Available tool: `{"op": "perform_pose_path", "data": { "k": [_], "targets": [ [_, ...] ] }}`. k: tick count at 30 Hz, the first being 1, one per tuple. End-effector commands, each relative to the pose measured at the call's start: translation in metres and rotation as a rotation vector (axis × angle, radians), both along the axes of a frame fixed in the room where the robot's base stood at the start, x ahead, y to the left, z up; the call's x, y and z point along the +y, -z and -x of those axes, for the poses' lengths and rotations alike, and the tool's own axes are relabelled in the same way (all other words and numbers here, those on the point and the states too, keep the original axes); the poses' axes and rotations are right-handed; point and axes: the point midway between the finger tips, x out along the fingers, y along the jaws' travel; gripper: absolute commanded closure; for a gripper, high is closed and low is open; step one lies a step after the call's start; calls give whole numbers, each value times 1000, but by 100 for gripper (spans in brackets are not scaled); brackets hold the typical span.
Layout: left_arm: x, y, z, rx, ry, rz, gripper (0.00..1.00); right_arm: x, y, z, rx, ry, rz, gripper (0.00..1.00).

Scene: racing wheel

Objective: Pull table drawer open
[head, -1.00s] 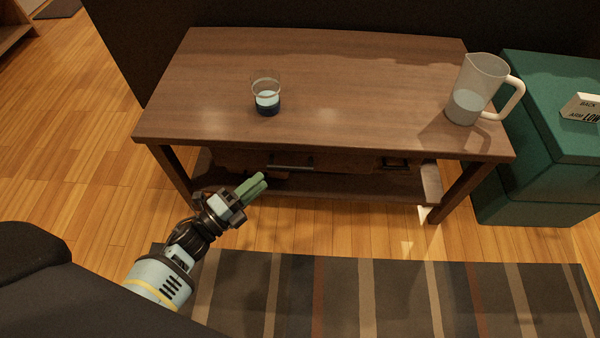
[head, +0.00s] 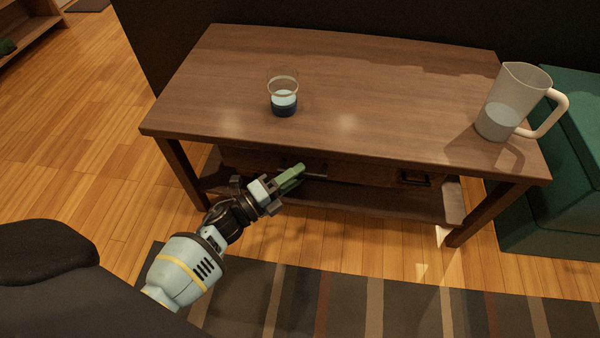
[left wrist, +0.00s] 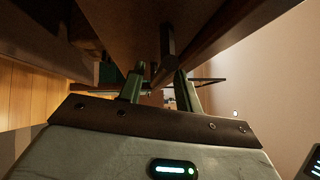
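The brown wooden table (head: 360,75) stands in front of me. Under its top is a wooden drawer front (head: 365,172), partly shaded by the tabletop and seeming to sit in line under it. A light bar handle (head: 316,174) shows at its left part. My left gripper (head: 291,178) is at this handle, just below the table's front edge, and covers part of it. In the left wrist view its two green fingers (left wrist: 158,90) are apart, under the dark table. I cannot tell whether the handle lies between them. My right gripper is not in view.
A glass (head: 283,97) with liquid stands on the tabletop, and a clear pitcher (head: 499,118) stands near its right end. Another dark handle (head: 413,179) is farther right. A green box (head: 560,205) stands right of the table. A striped rug (head: 400,305) lies in front.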

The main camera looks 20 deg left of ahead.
Motion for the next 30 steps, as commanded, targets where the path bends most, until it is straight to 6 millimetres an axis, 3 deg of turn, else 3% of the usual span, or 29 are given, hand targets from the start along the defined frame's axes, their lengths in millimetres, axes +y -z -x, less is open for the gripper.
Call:
{"op": "perform_pose_path", "data": {
  "k": [6,14,22,30],
  "targets": [
    [-8,-2,-13,0,1,0,66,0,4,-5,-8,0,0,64],
    [-8,-2,-14,0,1,0,66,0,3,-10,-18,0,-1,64],
    [-8,-2,-13,0,1,0,100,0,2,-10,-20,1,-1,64],
    [-8,-2,-13,1,0,0,100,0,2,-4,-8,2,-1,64]
  ]
}}
